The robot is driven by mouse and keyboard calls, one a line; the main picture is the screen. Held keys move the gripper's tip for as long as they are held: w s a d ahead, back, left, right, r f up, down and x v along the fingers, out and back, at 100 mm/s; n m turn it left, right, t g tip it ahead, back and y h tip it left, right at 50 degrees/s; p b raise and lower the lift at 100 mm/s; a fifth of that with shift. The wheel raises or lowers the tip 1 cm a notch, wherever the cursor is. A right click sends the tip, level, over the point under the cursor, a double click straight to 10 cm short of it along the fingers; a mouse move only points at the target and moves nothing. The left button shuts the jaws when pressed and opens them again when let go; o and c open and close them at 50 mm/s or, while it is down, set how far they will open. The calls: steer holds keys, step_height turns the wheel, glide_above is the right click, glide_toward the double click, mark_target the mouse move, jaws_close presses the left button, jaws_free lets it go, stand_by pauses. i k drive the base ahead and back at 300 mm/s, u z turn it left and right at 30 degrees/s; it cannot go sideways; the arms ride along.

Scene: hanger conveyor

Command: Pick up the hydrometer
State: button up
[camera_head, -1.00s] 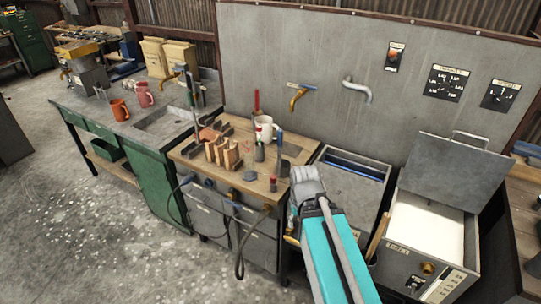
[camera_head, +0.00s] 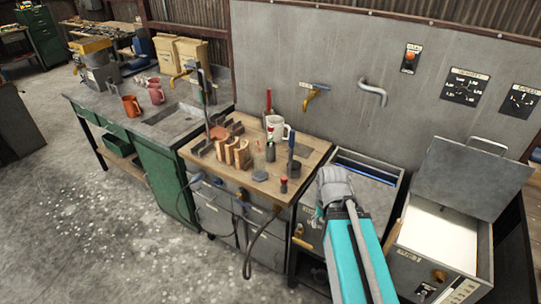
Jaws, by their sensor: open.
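I cannot pick out the hydrometer for certain; at this size no thing clearly reads as one. Slim upright things stand on the wooden worktop (camera_head: 312,160): a red stick (camera_head: 268,100) behind a white mug (camera_head: 277,127), a blue-handled tool (camera_head: 291,146) at the right, and a small red-topped piece (camera_head: 284,185) at the front edge. A dark bottle (camera_head: 270,152) stands in the middle. My gripper (camera_head: 334,186), grey at the end of my teal arm, is right of the worktop, apart from these things. Its fingers are not clearly visible.
Wooden blocks (camera_head: 238,153) and a grey disc (camera_head: 260,175) occupy the worktop. A metal bin (camera_head: 368,190) and an open-lidded machine (camera_head: 437,235) stand to the right. A green bench (camera_head: 160,130) with mugs is at left. The floor in front is clear.

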mark_target(270, 127)
steer(key=z, duration=0.05)
steer(key=i, duration=1)
steer(key=u, duration=0.05)
